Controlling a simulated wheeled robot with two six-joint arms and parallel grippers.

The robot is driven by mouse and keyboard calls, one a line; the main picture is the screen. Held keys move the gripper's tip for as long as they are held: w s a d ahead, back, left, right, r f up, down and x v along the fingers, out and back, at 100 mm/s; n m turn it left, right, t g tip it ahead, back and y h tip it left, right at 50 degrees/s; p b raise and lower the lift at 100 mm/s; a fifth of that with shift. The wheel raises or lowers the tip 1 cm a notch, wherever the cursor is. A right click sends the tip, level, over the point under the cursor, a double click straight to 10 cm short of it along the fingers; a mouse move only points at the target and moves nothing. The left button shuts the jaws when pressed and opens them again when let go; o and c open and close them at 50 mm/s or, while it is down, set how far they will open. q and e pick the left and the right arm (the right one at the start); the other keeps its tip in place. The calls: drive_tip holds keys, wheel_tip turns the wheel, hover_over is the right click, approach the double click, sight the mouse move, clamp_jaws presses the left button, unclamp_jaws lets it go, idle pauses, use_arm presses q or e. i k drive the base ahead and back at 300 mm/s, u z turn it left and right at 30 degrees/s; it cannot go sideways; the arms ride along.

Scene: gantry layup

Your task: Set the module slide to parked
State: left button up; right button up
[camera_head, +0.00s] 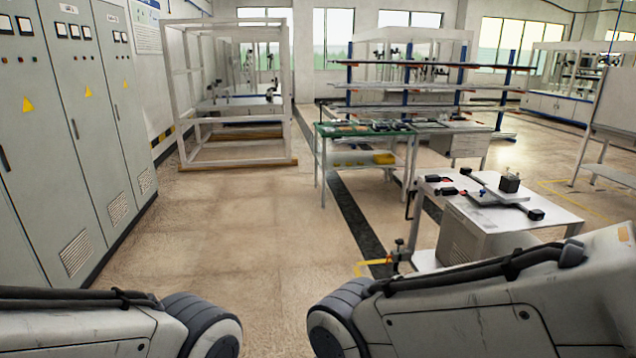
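On the white-topped bench (556,214) at the right sits a small assembly that looks like the module slide (490,196). It has a pale rail or plate with black end pieces and a dark block (509,185) standing on it. Its exact setting is too small to tell. My two arms show only as thick grey links along the bottom edge, one at the left and one at the right. Neither gripper is in view. The right arm link hides part of the bench's lower front.
Grey cabinets (60,130) line the left wall. A white frame (178,95) stands behind on the floor. A green-topped table (345,129) and a rack (420,87) stand at the centre back. The floor (255,230) between cabinets and bench is clear.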

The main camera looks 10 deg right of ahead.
sight(507, 192)
drive_tip(key=z, duration=0.1)
drive_tip(key=i, duration=1.95)
drive_tip(key=z, duration=1.25)
drive_tip(key=i, duration=1.7)
drive_tip(key=z, duration=0.9)
